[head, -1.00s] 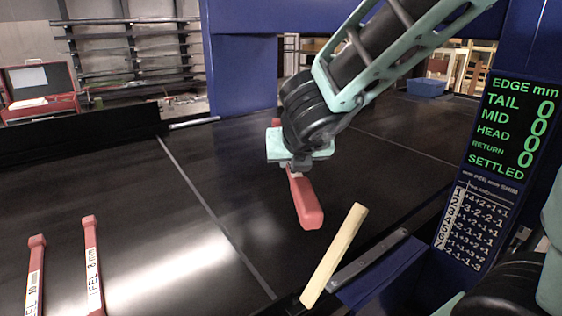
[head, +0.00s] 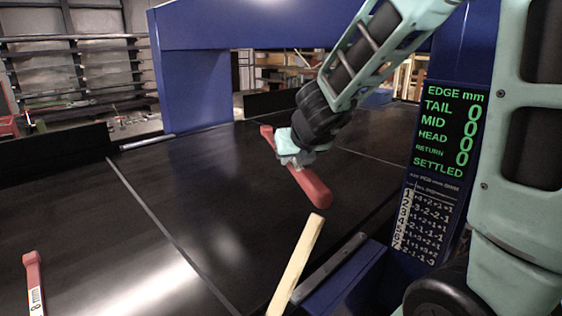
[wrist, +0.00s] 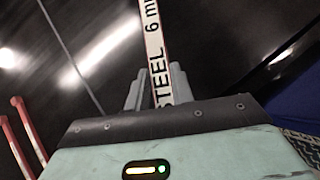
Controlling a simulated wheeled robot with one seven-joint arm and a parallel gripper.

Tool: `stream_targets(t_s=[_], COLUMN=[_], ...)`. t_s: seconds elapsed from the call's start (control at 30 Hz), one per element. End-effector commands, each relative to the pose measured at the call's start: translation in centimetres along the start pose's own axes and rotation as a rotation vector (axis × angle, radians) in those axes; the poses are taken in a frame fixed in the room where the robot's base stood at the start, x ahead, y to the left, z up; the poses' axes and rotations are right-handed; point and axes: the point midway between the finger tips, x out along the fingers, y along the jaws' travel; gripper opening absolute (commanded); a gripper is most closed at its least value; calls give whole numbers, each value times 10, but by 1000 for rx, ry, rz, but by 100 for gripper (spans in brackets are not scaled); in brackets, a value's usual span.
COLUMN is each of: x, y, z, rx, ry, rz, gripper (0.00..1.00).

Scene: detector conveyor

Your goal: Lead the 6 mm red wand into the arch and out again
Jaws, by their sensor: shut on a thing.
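My gripper (head: 300,160) is shut on the red wand (head: 316,189) and holds it above the black belt. In the wrist view the wand's white label (wrist: 154,45) reads "STEEL 6 m", cut off at the frame edge, between the grey fingers. The wand slants, with its thick red end toward the lower right and its other end behind the gripper. The blue arch (head: 290,22) spans the belt, and its right post carries a display (head: 445,130) reading EDGE mm, TAIL 0, MID 0, HEAD 0, RETURN 0, SETTLED.
A second red wand (head: 33,275), marked 8 mm, lies at the lower left. A pale wooden strip (head: 298,262) lies near the belt's right edge, beside a grey bar (head: 333,270). A printed number sheet (head: 425,220) hangs below the display. The middle belt is bare.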

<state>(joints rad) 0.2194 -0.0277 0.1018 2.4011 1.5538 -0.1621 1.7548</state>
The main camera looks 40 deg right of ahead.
Motion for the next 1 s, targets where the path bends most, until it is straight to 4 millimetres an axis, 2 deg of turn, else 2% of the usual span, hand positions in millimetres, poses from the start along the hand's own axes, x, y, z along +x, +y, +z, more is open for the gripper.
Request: stream_targets(t_s=[1.0], x=[45], y=[-121], z=[46], rx=[2], ry=[-1], rz=[-2], gripper=[0])
